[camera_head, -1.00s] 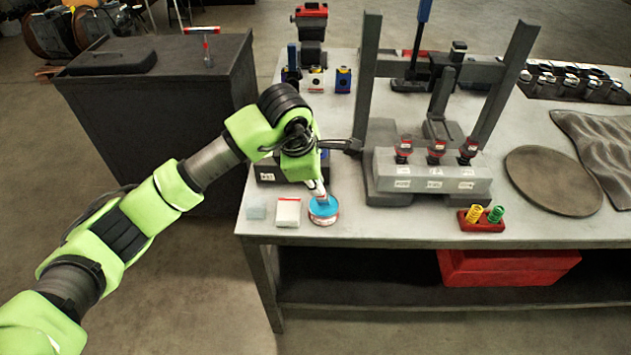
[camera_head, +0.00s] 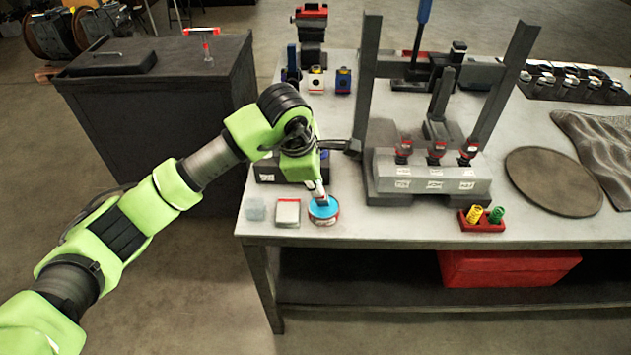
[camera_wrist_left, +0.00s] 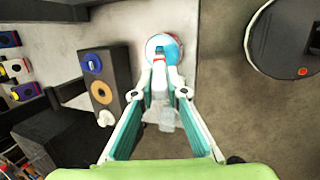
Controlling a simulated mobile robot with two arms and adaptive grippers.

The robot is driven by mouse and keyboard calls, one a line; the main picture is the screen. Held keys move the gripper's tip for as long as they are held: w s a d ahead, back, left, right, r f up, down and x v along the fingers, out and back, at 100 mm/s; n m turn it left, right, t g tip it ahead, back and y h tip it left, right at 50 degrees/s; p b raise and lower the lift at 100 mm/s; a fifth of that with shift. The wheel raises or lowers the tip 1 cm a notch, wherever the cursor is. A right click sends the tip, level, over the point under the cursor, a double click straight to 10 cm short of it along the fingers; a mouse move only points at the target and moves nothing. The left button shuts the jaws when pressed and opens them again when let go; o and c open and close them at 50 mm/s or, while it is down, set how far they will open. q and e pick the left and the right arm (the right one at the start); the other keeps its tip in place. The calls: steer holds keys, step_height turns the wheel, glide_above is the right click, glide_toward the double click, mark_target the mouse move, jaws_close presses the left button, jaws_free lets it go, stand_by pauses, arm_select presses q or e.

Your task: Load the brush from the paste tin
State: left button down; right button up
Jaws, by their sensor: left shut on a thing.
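The paste tin (camera_head: 323,213) is a small round tin with bright blue paste, near the front left corner of the bench. It also shows at the top of the left wrist view (camera_wrist_left: 176,44). My left gripper (camera_head: 315,184) points down just above the tin, shut on the brush (camera_head: 320,194). The brush's pale lower end overlaps the blue paste in the head view; whether it touches the paste is unclear. Part of the brush is hidden by the gripper. My left gripper's fingers (camera_wrist_left: 169,92) also show in the wrist view. My right gripper is not in view.
A white block with a red edge (camera_head: 288,213) and a clear cube (camera_head: 256,210) stand left of the tin. A dark box (camera_head: 267,172) is behind it. A grey press frame (camera_head: 366,95) and a red spring holder (camera_head: 482,224) stand to the right.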

arm_select(q)
steer(key=shift+w+r, duration=0.15)
steer(key=shift+r, duration=0.75)
steer(key=shift+r+p, duration=1.05)
steer(key=shift+r, duration=1.5)
